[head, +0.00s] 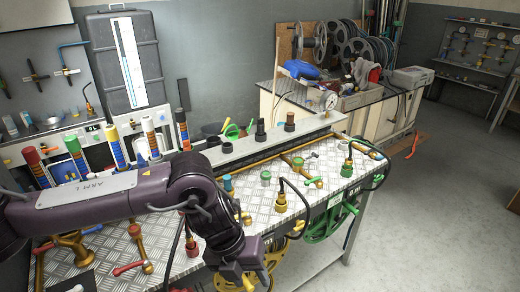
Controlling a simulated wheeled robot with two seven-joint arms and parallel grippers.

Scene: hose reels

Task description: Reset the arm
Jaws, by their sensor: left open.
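My left arm, purple and marked "ARM L", comes in from the left and bends down over the metal workbench (310,165). My left gripper (243,278) is at the bottom of the head view, low in front of the bench's front edge. It is open, and I see nothing held in it. Its fingertips are small and partly cut off by the picture's lower edge. My right gripper is not in view.
The bench carries brass fittings (281,202), a red-handled valve (134,266) and colored cylinders (114,147) at the back. A green wheel (325,222) and hoses hang at its front edge. Hose reels (358,50) stand on a counter behind. Open floor (440,220) lies to the right.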

